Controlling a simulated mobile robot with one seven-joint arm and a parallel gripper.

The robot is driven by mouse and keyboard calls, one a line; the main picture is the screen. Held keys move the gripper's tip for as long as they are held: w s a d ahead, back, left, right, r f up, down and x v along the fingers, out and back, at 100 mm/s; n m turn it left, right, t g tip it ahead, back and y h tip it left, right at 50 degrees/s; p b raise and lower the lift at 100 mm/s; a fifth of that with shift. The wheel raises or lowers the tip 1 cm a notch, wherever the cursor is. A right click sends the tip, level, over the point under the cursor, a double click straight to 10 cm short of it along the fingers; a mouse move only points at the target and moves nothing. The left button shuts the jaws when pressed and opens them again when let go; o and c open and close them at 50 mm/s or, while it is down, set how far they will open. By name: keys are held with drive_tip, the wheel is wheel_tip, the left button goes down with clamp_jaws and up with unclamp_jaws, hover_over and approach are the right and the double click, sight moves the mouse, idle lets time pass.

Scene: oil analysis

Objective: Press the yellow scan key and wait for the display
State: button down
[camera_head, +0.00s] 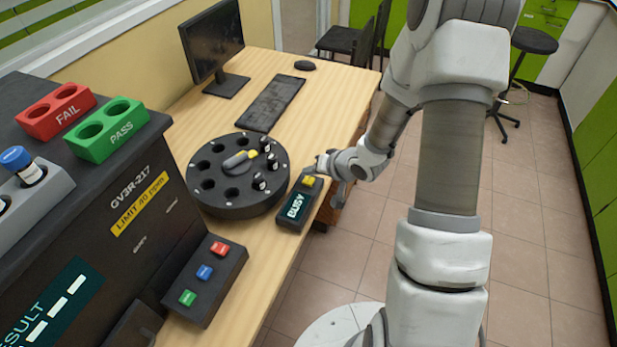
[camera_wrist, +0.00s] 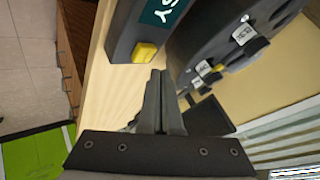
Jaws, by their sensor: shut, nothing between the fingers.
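The yellow scan key (camera_head: 309,181) sits on the far end of a dark handheld scanner (camera_head: 286,219) lying on the wooden desk. The scanner's display (camera_head: 296,205) reads BUSY. In the wrist view the yellow key (camera_wrist: 145,52) is just ahead and to the left of my fingertips, with part of the display (camera_wrist: 162,12) at the top edge. My gripper (camera_wrist: 160,75) is shut and empty, its fingers together. In the head view my gripper (camera_head: 322,165) is close beside the key at the scanner's far end; I cannot tell whether it touches.
A round black carousel (camera_head: 213,200) with several vials stands left of the scanner. A dark analyser (camera_head: 70,190) with red FAIL (camera_head: 56,110) and green PASS (camera_head: 107,130) racks is at left. A button box (camera_head: 205,280), keyboard (camera_head: 270,103) and monitor (camera_head: 211,45) share the desk (camera_head: 335,90).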

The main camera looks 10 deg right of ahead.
sight(312, 182)
wheel_tip(312, 182, up, 4)
drive_tip(key=p, duration=0.3)
drive_tip(key=shift+r+p, duration=0.25)
drive_tip(key=shift+p, duration=0.15)
drive_tip(key=shift+f, duration=0.1)
drive_tip(key=shift+d+r, duration=0.1)
drive_tip(key=shift+r, duration=0.1)
drive_tip(key=s+d+r+n+h, duration=0.1)
drive_tip(key=s+d+r+h, duration=0.2)
drive_tip(key=r, duration=0.7)
drive_tip(key=s+d+r+h, duration=0.2)
drive_tip(key=s+r+h, duration=0.15)
drive_tip(key=r, duration=0.65)
drive_tip(key=s+a+r+n+g+y, duration=0.1)
drive_tip(key=s+r, duration=0.3)
drive_tip(key=s, duration=0.5)
drive_tip(key=s+a+r+n+g+y, duration=0.1)
drive_tip(key=s+a+r, duration=0.3)
drive_tip(key=s, duration=0.6)
drive_tip(key=shift+s+a+r, duration=0.15)
drive_tip(key=shift+a, duration=0.15)
